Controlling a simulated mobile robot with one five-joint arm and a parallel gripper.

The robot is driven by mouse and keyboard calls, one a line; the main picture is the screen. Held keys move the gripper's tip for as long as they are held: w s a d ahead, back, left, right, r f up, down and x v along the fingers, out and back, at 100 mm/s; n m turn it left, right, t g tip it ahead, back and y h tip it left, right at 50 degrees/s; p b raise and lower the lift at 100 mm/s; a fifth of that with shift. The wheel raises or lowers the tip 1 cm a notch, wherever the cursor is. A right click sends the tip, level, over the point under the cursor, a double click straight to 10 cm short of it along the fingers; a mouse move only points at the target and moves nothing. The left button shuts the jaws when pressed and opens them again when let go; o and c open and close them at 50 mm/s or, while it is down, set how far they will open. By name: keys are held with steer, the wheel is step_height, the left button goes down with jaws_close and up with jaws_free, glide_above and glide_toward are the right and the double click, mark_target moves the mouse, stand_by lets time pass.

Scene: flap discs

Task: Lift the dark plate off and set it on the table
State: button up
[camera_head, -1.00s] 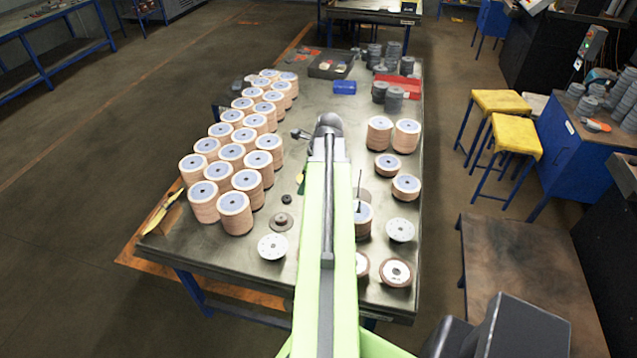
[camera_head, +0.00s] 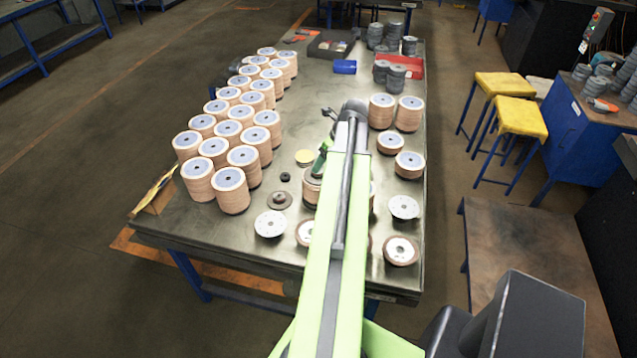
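I cannot single out the dark plate with certainty. A dark grey disc with a raised centre (camera_head: 279,200) lies on the table (camera_head: 245,262), left of my arm. A stack of tan discs (camera_head: 312,188) stands just left of my arm, which hides part of it and its top. My gripper is mostly hidden behind my own green arm. A small green and dark piece beside the arm, above that stack, may be part of it. Whether its fingers are open or shut does not show.
Rows of tall disc stacks (camera_head: 230,190) fill the table's left side. More stacks (camera_head: 409,113) and loose pale discs (camera_head: 404,208) lie on the right. A small black ring (camera_head: 285,177) and a pale disc (camera_head: 270,224) lie left of the arm. The front left table edge is bare.

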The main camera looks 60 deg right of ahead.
steer(key=shift+x, duration=0.85)
steer(key=b+x, duration=0.4)
steer(key=x, duration=0.1)
steer(key=shift+w+d+b, duration=0.2)
steer(key=shift+w+b, duration=0.1)
steer(key=shift+b, duration=0.1)
steer(key=shift+r, duration=0.2)
jaws_close()
